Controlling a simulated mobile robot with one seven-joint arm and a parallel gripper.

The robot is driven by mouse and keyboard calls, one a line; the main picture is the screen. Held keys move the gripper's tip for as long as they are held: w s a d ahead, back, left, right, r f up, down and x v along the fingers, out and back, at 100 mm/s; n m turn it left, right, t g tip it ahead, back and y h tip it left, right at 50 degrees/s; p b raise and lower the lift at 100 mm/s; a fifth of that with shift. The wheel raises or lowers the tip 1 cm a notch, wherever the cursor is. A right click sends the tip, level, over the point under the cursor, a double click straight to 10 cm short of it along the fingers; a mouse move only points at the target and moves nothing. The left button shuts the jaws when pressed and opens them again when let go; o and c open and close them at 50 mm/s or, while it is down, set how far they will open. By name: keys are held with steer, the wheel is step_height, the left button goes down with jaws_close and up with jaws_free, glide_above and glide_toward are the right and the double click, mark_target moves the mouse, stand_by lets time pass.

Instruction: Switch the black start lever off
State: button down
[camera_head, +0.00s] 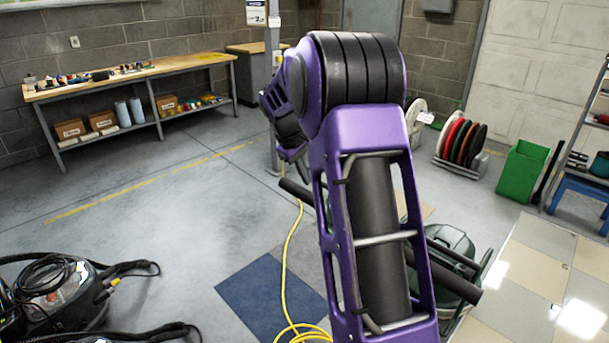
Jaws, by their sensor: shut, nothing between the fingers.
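My purple arm rises through the middle and bends over at the top. My gripper (297,164) shows only as a small, dark end below the bend, just above the black handle bar, with its fingers shut and empty. The black handle bar (296,190) runs behind my arm and comes out at the lower right. I cannot tell whether it touches the gripper. The black start lever cannot be made out; my arm covers much of this area. A dark green machine (455,240) stands by the bar's right part.
A yellow cord (286,250) hangs from near the bar to the floor. Black machines with hoses (55,290) stand at lower left. A workbench (130,80) is at the back left. Several round pads (461,140) and a green bin (522,170) are at right. Left-middle floor is clear.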

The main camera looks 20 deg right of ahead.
steer(key=d+p, duration=0.1)
steer(key=w+d+p, duration=0.1)
steer(key=d+r+p, duration=0.1)
steer(key=d, duration=0.1)
steer(key=shift+w+d, duration=0.1)
steer(key=shift+w, duration=0.1)
steer(key=shift+s+a+r, duration=0.1)
steer(key=shift+a+r, duration=0.05)
steer(key=shift+a, duration=0.3)
steer(key=p+v, duration=0.1)
steer(key=v, duration=1)
steer(key=shift+r, duration=0.35)
steer(key=shift+d, duration=0.1)
